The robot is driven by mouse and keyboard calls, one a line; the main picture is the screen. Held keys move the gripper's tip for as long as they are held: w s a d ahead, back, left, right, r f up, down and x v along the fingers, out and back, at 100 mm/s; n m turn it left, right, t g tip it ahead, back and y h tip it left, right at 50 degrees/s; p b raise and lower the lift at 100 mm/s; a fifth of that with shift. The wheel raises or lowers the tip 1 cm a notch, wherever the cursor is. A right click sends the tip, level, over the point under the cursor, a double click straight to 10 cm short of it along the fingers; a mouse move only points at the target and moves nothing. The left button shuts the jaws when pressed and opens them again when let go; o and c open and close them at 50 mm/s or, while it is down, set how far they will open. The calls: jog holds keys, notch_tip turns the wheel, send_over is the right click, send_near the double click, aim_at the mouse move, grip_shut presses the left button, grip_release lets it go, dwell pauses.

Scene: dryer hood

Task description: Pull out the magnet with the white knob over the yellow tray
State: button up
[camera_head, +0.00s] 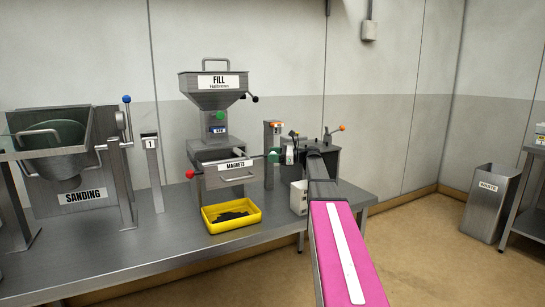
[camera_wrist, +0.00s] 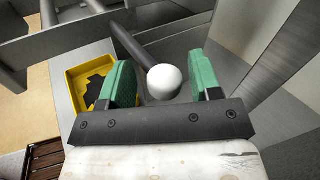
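The white knob (camera_wrist: 164,82) sits on the end of a dark rod in the wrist view. My gripper (camera_wrist: 161,64) has green finger pads standing open on both sides of the knob, with a small gap on each side. In the head view my gripper (camera_head: 273,156) is at the right of the steel magnet housing (camera_head: 235,166) labelled MAGNETS; the white knob cannot be made out there. The yellow tray (camera_head: 250,218) stands on the bench below the housing's front, holding dark pieces. It also shows in the wrist view (camera_wrist: 73,73), left of the fingers.
A FILL hopper (camera_head: 212,92) is above the housing. A red knob (camera_head: 190,174) sticks out at the housing's left. A SANDING unit (camera_head: 85,190) stands at the left. A white box (camera_head: 299,197) is on the bench below my arm. Bare bench (camera_head: 110,258) lies left of the tray.

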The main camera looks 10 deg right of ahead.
jog(key=v, duration=1)
jog(key=shift+d, duration=0.35)
jog(key=shift+s, duration=0.15)
